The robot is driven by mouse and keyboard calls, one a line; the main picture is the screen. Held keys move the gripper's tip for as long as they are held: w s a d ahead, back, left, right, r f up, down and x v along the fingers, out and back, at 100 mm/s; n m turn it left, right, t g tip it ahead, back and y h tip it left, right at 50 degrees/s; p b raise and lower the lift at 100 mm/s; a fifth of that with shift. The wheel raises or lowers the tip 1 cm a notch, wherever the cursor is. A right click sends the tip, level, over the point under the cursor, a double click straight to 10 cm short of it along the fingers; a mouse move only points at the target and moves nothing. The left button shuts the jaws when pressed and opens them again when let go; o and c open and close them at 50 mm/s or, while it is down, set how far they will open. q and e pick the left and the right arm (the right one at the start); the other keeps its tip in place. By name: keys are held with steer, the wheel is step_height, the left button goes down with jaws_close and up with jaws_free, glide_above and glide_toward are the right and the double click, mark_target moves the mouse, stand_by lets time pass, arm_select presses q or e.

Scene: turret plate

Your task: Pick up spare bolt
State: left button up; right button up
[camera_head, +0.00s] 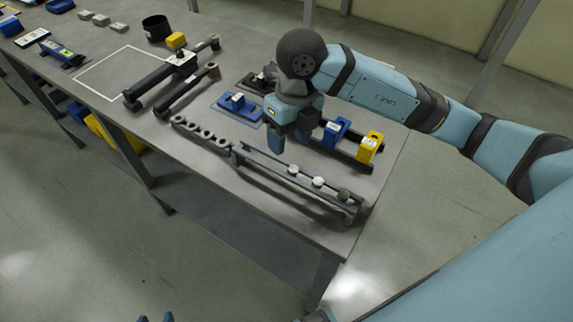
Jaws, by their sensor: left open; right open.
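No label marks the spare bolt, so I cannot tell which piece it is. Small pale and dark bolt-like heads (318,182) sit along a long dark rail (270,176) near the table's front right edge. A grey rack with several round holes (200,133) lies to the left of that rail. My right gripper (290,138) points down behind the rail, open, with its fingers apart; nothing is clearly seen between them. My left gripper (155,319) shows only as two blue fingertips at the bottom edge, open, well away from the table.
Blue (336,132) and yellow (369,147) blocks stand on dark bars right of my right gripper. A blue fixture (237,104) lies to its left. Dark bars with a yellow block (176,40) and a black cup (156,27) stand further left. A white-outlined area (105,73) is mostly clear.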

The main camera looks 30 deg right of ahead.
steer(key=w+d+h, duration=0.1)
steer(key=d, duration=0.1)
glide_above(294, 168)
steer(key=shift+m+t+h, duration=0.4)
steer(key=f, duration=0.7)
steer(key=shift+s+d+p, duration=0.1)
steer(key=shift+s+p, duration=0.2)
steer(key=shift+s, duration=0.05)
steer(key=f, duration=0.3)
steer(key=f+p, duration=0.1)
steer(key=f, duration=0.1)
steer(key=shift+w+f, duration=0.3)
jaws_close()
